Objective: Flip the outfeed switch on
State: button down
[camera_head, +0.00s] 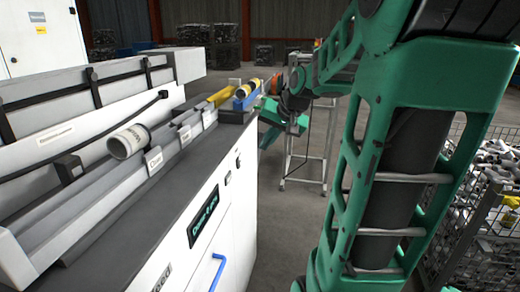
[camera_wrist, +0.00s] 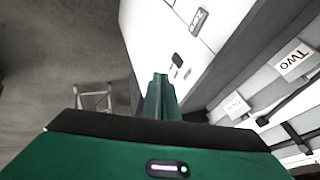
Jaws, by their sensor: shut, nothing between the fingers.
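The white machine (camera_head: 207,236) has small dark controls on its front face. In the head view a small dark switch-like part (camera_head: 228,178) sits right of the lit display. In the wrist view a dark switch-like part (camera_wrist: 178,60) is on the white face just right of and beyond the fingertips, with small pale marks below it. I cannot read an outfeed label or tell the switch's position. My gripper (camera_wrist: 160,78) is shut and empty, its green fingers pointing toward the machine's front edge. I cannot tell whether they touch it.
A lit display (camera_head: 203,215) and a blue handle (camera_head: 218,270) are on the machine's front. A grey cylinder (camera_head: 129,141) lies in the channel on top. A metal stand (camera_head: 302,184) is behind my arm. A wire bin of parts (camera_head: 481,210) is at right.

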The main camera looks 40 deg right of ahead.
dwell(0.3)
jog(key=s+a+f+n+g, duration=0.1)
jog(key=s+a+f+g, duration=0.1)
jog(key=s, duration=0.6)
jog(key=s+a+f+n+g, duration=0.1)
jog(key=s+a+f, duration=0.3)
jog(key=s, duration=0.4)
jog(key=s+a+f+n+g, duration=0.1)
jog(key=s+a+f+g, duration=0.2)
jog(key=s, duration=0.5)
jog(key=shift+s+a+f+g+y, duration=0.3)
jog(key=shift+a+g, duration=0.3)
jog(key=shift+a, duration=0.45)
